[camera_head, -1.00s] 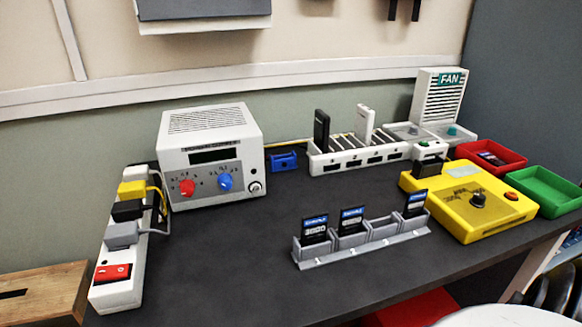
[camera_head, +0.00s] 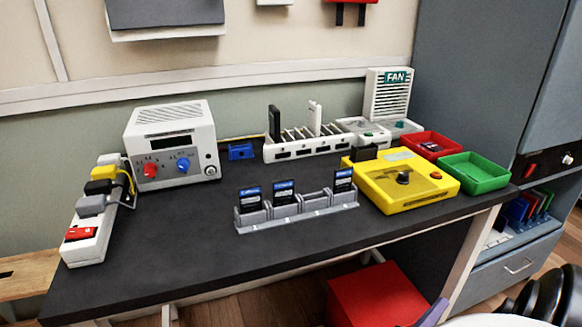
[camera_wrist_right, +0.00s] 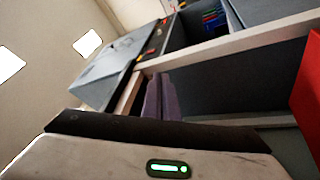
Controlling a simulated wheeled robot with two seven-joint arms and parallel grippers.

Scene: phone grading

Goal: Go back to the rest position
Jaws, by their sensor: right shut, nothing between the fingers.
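My right gripper (camera_head: 432,312) shows only as a purple-grey finger tip at the bottom edge of the head view, in front of the bench and beside a red box. In the right wrist view its purple fingers (camera_wrist_right: 158,98) are together with nothing between them. It is clear of the bench top and touches nothing that I can see. My left gripper is in neither view.
The dark bench (camera_head: 170,262) carries a grey holder (camera_head: 300,220) with three blue-labelled cards, a white rack (camera_head: 325,147), a yellow tester (camera_head: 425,185), red (camera_head: 446,136) and green (camera_head: 480,185) trays. A red box (camera_head: 375,295) stands below.

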